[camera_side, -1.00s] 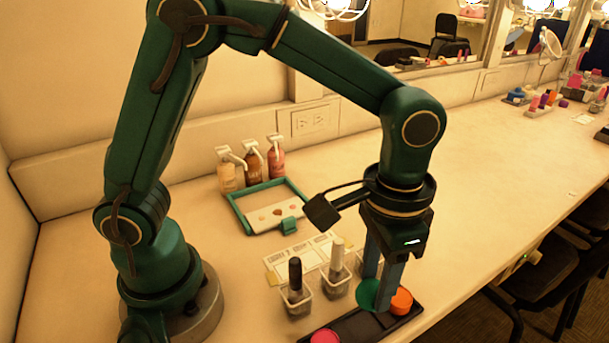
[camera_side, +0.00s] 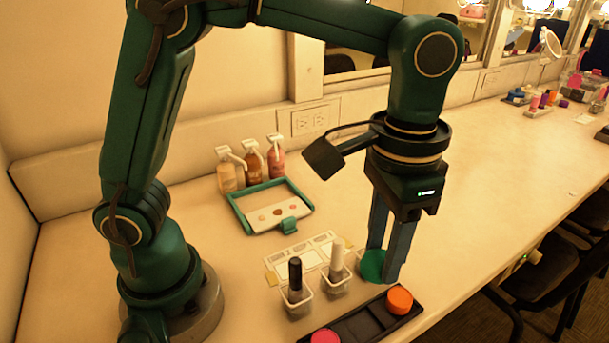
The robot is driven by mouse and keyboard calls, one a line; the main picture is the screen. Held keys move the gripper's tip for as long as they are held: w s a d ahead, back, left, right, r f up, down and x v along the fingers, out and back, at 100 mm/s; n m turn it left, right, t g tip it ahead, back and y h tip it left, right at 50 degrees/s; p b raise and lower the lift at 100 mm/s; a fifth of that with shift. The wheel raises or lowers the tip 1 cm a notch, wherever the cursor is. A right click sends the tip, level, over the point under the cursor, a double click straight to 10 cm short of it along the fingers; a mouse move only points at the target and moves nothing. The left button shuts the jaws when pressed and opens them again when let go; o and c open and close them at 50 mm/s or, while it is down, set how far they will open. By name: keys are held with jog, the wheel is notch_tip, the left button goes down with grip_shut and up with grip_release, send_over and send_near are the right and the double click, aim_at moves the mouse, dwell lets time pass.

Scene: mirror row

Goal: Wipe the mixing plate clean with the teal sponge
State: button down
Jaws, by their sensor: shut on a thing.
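My gripper (camera_side: 388,272) is shut on the round teal sponge (camera_side: 372,265) and holds it above the far edge of the dark tray. The fingers hide part of the sponge. The white mixing plate (camera_side: 290,221) lies inside a teal frame left of my gripper, near the wall. A few small reddish-brown and orange smears show on it.
The dark tray (camera_side: 362,322) holds an orange round piece (camera_side: 399,300) and a pink one (camera_side: 325,337). Clear cups with a black-handled (camera_side: 295,273) and a white-handled brush (camera_side: 337,256) stand between it and the plate. Three pump bottles (camera_side: 252,163) stand behind the plate.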

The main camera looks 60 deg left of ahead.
notch_tip(320, 180, up, 3)
jog(key=shift+w+f, duration=0.1)
jog(key=w+a+n, duration=0.2)
jog(key=a+n, duration=0.3)
jog(key=a, duration=1.4)
jog(key=s+a+n, duration=0.4)
jog(key=s+a, duration=0.2)
jog(key=a, duration=0.4)
jog(key=shift+s+a+f, duration=0.1)
jog(key=shift+s+f, duration=0.05)
jog(key=shift+f, duration=6.55)
jog(key=shift+f, duration=0.55)
jog(key=shift+w, duration=4.3)
